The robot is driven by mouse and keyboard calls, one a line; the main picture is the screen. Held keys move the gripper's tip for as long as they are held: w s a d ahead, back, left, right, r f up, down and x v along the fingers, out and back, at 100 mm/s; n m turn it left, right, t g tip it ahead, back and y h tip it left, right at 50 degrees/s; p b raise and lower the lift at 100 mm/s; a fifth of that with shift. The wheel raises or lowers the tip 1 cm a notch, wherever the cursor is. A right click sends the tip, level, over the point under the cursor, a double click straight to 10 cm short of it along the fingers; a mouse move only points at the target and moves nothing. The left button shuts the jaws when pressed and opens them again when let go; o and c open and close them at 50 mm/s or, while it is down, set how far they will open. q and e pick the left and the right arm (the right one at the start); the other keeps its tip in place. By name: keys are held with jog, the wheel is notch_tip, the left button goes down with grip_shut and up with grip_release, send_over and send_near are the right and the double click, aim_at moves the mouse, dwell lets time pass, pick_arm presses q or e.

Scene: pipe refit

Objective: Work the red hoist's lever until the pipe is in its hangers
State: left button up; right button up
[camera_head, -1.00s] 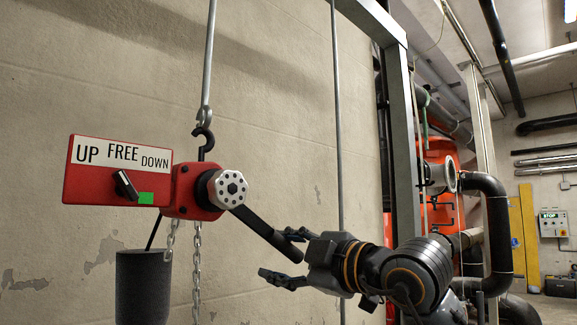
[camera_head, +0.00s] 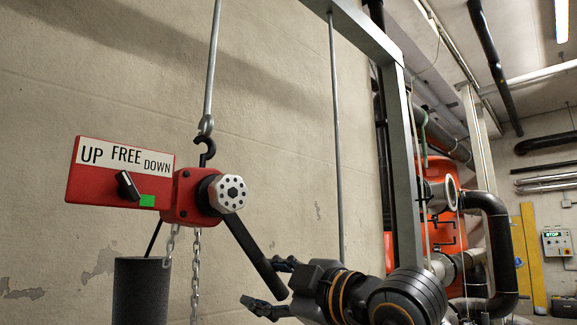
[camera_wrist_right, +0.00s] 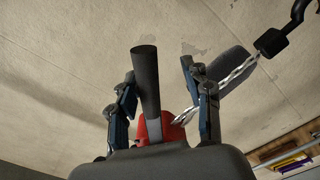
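The red hoist (camera_head: 182,202) hangs from a black hook on a steel rod by the wall. Its red plate reads UP, FREE and DOWN. The black selector knob (camera_head: 128,186) tilts toward the upper left, the UP side; a green patch sits beside it. The black lever (camera_head: 250,246) slopes steeply down and right from the round hub. My right gripper (camera_head: 272,287) is at the lever's lower end. In the right wrist view the lever (camera_wrist_right: 146,80) stands between the open fingers, nearer the left one. My left gripper is out of view. I cannot make out the hoisted pipe.
A chain (camera_head: 195,275) and a dark cylindrical bag (camera_head: 141,290) hang below the hoist. A grey steel frame post (camera_head: 405,165) stands right of it, near my right arm. Black pipework (camera_head: 492,230) and a red tank are behind. A STOP panel (camera_head: 557,242) is on the far wall.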

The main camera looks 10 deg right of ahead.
jog(key=r+p, duration=0.1)
jog(key=w+d+r+n+p, duration=0.1)
jog(key=shift+d+r, duration=0.25)
jog(key=shift+r, duration=0.1)
jog(key=shift+w+d+r+n, duration=0.1)
jog(key=shift+w+d+n, duration=0.15)
jog(key=shift+d+n, duration=0.1)
jog(key=r+p, duration=0.1)
jog(key=d+r+p, duration=0.1)
jog(key=shift+w+d+r+n+p, duration=0.1)
jog(key=shift+w+r+n+p, duration=0.2)
jog(key=shift+w+r+n, duration=0.1)
jog(key=shift+w+d+r+n, duration=0.15)
jog(key=shift+d+r+n, duration=0.1)
jog(key=shift+d+r, duration=0.1)
jog(key=shift+p, duration=0.35)
